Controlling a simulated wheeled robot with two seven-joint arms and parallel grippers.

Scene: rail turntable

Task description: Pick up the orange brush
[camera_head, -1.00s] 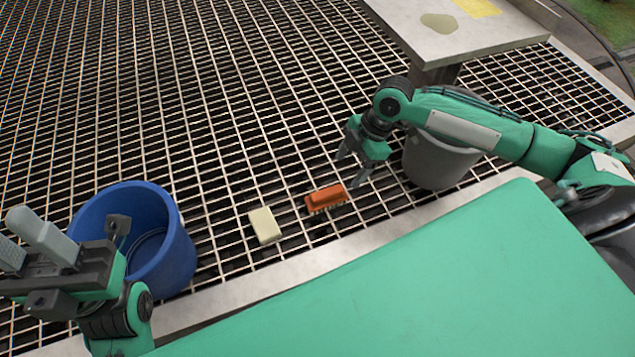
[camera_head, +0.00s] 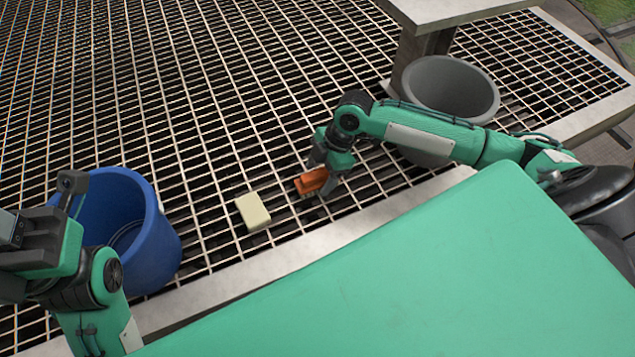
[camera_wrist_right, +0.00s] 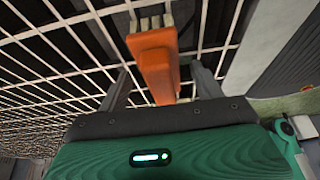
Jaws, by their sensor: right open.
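The orange brush (camera_head: 312,181) lies on the metal grating in the middle of the head view, partly covered by my right gripper. In the right wrist view the brush (camera_wrist_right: 157,62) shows its orange back and pale bristles at its far end. My right gripper (camera_head: 327,187) is open, pointing down at the brush. In the right wrist view its two fingers (camera_wrist_right: 160,80) stand on either side of the brush's near part, with gaps visible. My left gripper (camera_head: 40,215) is at the left edge over the blue bucket's side, partly cut off; its fingers are not clear.
A pale yellow sponge-like block (camera_head: 253,211) lies on the grating left of the brush. A blue bucket (camera_head: 150,240) stands at the left. A grey bucket (camera_head: 452,85) stands behind my right arm, beside a pale table (camera_head: 450,8). The grating (camera_head: 200,90) beyond is clear.

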